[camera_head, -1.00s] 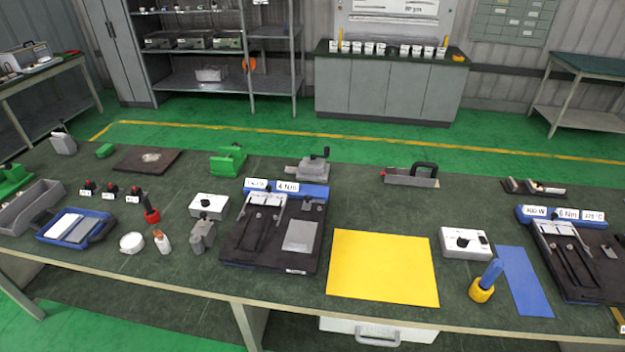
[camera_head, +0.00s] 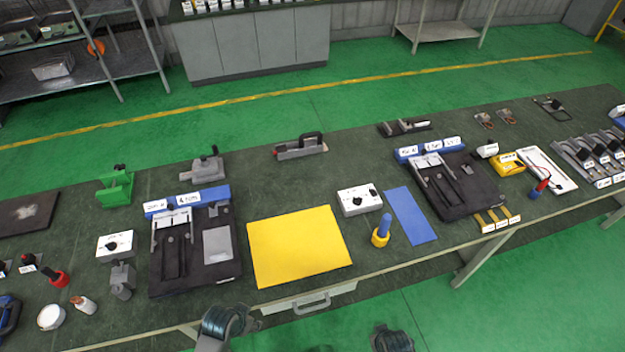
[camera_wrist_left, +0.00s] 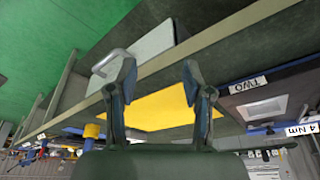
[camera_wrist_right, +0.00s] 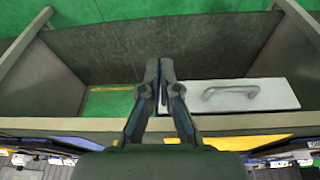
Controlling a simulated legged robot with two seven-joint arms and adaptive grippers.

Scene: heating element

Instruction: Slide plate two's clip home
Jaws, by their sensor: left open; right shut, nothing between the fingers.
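Plate two is the black plate (camera_head: 228,270) with the blue strip and "4 Nm" label, left of the yellow mat; its "TWO" tag (camera_wrist_left: 248,85) shows in the left wrist view. On it are a light grey bracket with narrow rails (camera_head: 170,222) and a flat grey rectangle (camera_head: 217,244). I cannot tell for sure which part is the clip. My left gripper (camera_wrist_left: 158,80) is open and empty, below and in front of the table edge. My right gripper (camera_wrist_right: 159,78) is shut on nothing, also in front of the table. In the head view only my arm parts show at the bottom.
A yellow mat (camera_head: 300,246) lies right of plate two. A white box with a knob (camera_head: 115,245) and a grey clamp (camera_head: 122,282) stand left of it. A similar black plate (camera_head: 470,196) lies farther right. A drawer (camera_wrist_right: 240,95) hangs under the table edge.

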